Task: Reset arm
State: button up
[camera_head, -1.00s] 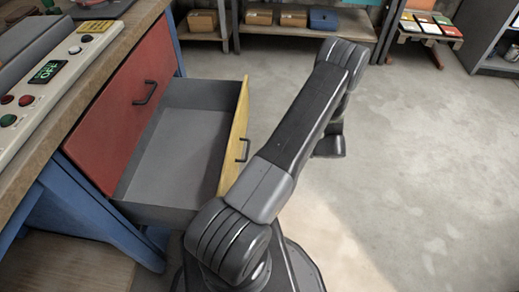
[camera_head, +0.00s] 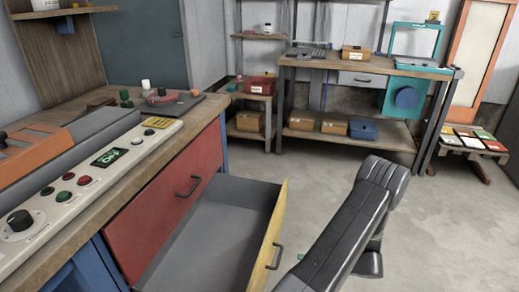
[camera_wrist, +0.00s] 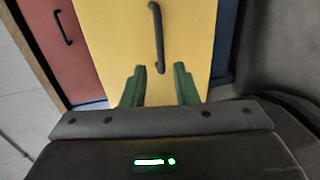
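My gripper (camera_wrist: 159,88) shows in the wrist view with two green fingers apart and nothing between them. Contact with the drawer front cannot be told. In the head view my dark arm reaches up on the right, and most of the gripper is hidden. The yellow-fronted drawer (camera_head: 222,215) stands open and its visible inside is empty.
A workbench (camera_head: 190,131) with a control panel (camera_head: 92,183) and a red front (camera_head: 165,208) is at left. A shelf table (camera_head: 375,133) stands at the back, with a rack of coloured cards (camera_head: 472,139) at right. The floor (camera_head: 430,225) at right is clear.

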jog(key=b+x, duration=0.1)
jog(key=x, duration=0.9)
jog(key=shift+a, duration=0.1)
jog(key=shift+s+r, duration=0.1)
